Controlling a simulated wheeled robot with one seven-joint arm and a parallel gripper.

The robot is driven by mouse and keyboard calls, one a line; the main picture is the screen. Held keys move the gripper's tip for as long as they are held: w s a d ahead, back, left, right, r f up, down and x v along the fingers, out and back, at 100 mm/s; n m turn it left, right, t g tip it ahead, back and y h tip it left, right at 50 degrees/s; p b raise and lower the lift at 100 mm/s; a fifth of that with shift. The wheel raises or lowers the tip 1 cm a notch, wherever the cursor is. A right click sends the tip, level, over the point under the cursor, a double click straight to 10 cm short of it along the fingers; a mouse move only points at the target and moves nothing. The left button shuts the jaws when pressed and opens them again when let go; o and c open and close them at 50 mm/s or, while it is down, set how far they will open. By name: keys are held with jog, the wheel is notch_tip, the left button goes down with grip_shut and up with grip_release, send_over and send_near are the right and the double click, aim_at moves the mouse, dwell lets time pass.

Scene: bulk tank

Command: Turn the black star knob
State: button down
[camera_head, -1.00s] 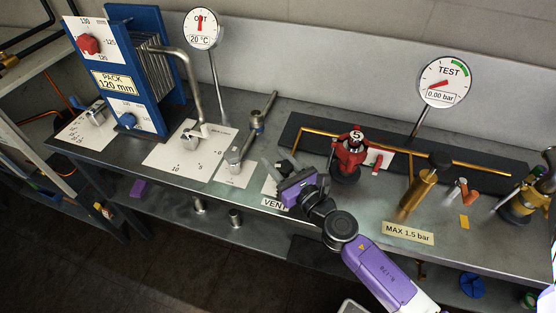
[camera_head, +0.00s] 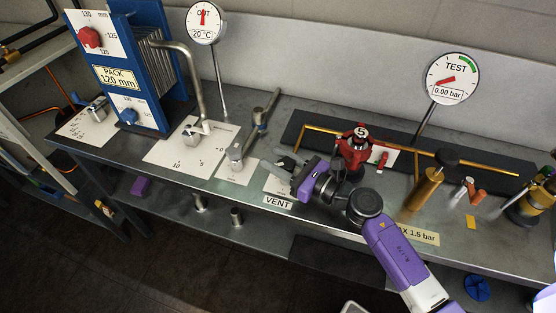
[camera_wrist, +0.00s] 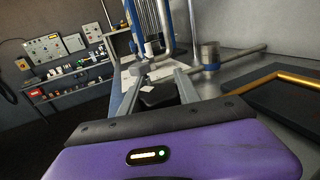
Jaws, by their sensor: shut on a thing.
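The black star knob (camera_head: 286,163) is on the bench behind the VENT label, partly covered by my gripper. In the wrist view the black knob (camera_wrist: 158,95) lies between the two grey fingers. My gripper (camera_head: 280,166), with its purple body, reaches in from the right and is shut on the knob. It also shows in the wrist view (camera_wrist: 158,88), with one finger on each side of the knob. The VENT label (camera_head: 278,202) is on the bench's front edge.
A lever valve (camera_head: 237,152) stands to the left. A brass cylinder (camera_head: 425,190) is farther right. The TEST gauge (camera_head: 452,79) reads 0.00 bar. A copper pipe (camera_head: 330,132) runs behind.

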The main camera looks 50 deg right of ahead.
aim_at(294, 168)
jog(key=shift+a+n+y, duration=0.2)
jog(key=shift+n+y, duration=0.5)
jog(key=shift+y, duration=0.4)
jog(key=c, duration=0.9)
grip_release()
jog(key=shift+o, duration=0.2)
jog(key=s, duration=0.2)
jog(key=s+b, duration=0.1)
jog(key=s, duration=0.1)
jog(key=s+d+b, duration=0.1)
jog(key=s, duration=0.1)
jog(key=shift+s+f, duration=0.15)
jog(key=shift+s+d+b, duration=0.2)
jog(key=shift+s+b, duration=0.1)
jog(key=shift+s, duration=0.45)
